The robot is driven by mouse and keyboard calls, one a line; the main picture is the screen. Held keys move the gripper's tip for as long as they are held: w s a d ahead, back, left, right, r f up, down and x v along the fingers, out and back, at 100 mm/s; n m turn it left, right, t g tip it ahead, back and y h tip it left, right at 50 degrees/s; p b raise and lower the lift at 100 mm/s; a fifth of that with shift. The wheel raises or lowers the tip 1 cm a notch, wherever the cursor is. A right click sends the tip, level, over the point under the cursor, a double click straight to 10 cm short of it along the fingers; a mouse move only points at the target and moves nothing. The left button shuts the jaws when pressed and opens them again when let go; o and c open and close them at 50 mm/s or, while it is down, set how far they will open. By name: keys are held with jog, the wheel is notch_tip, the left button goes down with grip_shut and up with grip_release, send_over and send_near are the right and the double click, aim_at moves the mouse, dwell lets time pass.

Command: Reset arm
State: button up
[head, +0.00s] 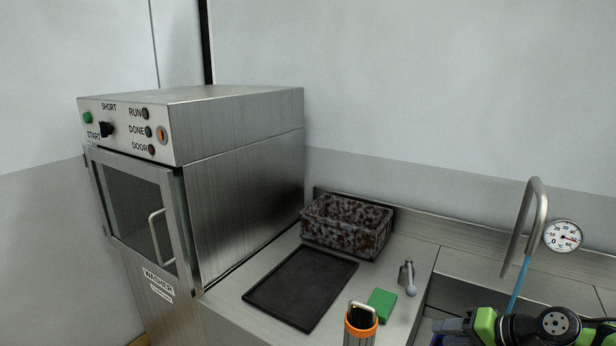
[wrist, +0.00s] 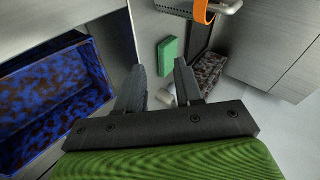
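My gripper (wrist: 160,78) is open in the wrist view. Its two black fingers stand apart, and nothing is clearly held between them. A small grey fitting shows behind the gap, seemingly on the counter beyond. In the head view, part of my green and black arm shows at the lower right, over the sink side. Whether the fingertips show there I cannot tell.
The steel washer (head: 240,190) stands left, door shut. On the counter are a black tray (head: 300,287), mottled bin (head: 345,226), green block (head: 381,304) and orange-rimmed holder (head: 361,325). A gauge (head: 563,236) and bent pipe stand right. A blue-mottled container (wrist: 60,88) lies left in the wrist view.

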jog(key=s+a+r+n+g+h, duration=0.2)
jog(key=s+a+r, duration=0.1)
jog(key=s+a, duration=0.3)
jog(key=s+a+r+n+g+h, duration=0.1)
jog(key=s+a+r+n+h, duration=0.2)
jog(key=a, duration=0.5)
jog(key=s+a+r+h+p, duration=0.1)
jog(key=s+a+r, duration=0.2)
jog(key=s, duration=0.5)
jog(key=shift+s+r+h, duration=0.25)
jog(key=shift+s+h, duration=0.05)
jog(key=shift+s, duration=0.05)
jog(key=shift+o, duration=0.2)
jog(key=s+n, duration=0.1)
jog(key=s, duration=0.7)
jog(key=shift+d+f+t+h, duration=0.15)
jog(key=shift+d+t+h, duration=0.15)
jog(key=shift+d+t, duration=0.15)
jog(key=shift+w, duration=0.15)
